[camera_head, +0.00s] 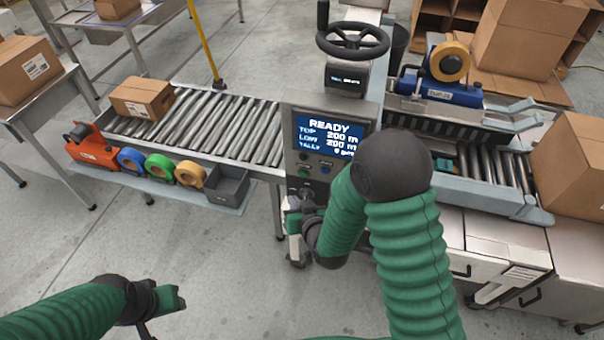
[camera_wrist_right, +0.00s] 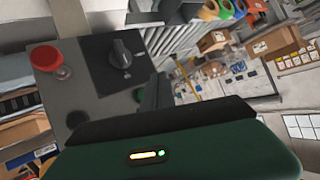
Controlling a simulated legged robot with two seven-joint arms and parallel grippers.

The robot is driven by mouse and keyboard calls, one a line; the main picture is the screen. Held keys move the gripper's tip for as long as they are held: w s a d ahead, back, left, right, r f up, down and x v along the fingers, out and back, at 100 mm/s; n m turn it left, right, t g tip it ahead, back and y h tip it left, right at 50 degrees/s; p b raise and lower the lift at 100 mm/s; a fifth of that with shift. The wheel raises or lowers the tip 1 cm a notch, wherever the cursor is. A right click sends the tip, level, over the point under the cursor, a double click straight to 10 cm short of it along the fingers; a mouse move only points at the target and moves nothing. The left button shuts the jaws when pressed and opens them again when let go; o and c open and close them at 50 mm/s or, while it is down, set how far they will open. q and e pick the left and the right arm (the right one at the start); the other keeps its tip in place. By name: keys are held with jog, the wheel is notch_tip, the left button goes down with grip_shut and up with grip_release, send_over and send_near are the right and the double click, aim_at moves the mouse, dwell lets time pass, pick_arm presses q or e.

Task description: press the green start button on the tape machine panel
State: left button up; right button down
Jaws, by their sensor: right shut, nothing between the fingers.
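The tape machine panel (camera_head: 289,149) stands upright at the centre of the head view, under a lit screen (camera_head: 328,138) reading READY. My right gripper (camera_head: 297,203) is shut and empty, in front of the panel's lower part, just below the buttons in the picture. Contact cannot be told.
A roller conveyor (camera_head: 222,124) with a carton (camera_head: 141,97) lies left of the machine. Tape rolls (camera_head: 159,167) and a grey bin (camera_head: 228,185) sit on a shelf below it. A large carton (camera_head: 570,165) stands at the right. The floor at front left is clear.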

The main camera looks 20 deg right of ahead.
jog(key=w+d, duration=0.3)
jog(key=w, duration=0.2)
jog(key=shift+d, duration=0.3)
jog(key=shift+d+r, duration=0.1)
dwell(1.7)
jog(key=shift+w+d, duration=0.15)
jog(key=shift+w, duration=0.1)
jog(key=shift+w+d+r, duration=0.1)
jog(key=shift+w+d, duration=0.15)
jog(key=shift+w, duration=0.15)
dwell(0.6)
jog(key=shift+s+a, duration=0.5)
jog(key=shift+s, duration=0.25)
jog(key=shift+s+a+b, duration=0.2)
jog(key=shift+s+a, duration=0.5)
jog(key=shift+s, duration=0.35)
jog(key=shift+s+a+b, duration=0.2)
jog(key=shift+s+a, duration=0.5)
jog(key=shift+s, duration=0.3)
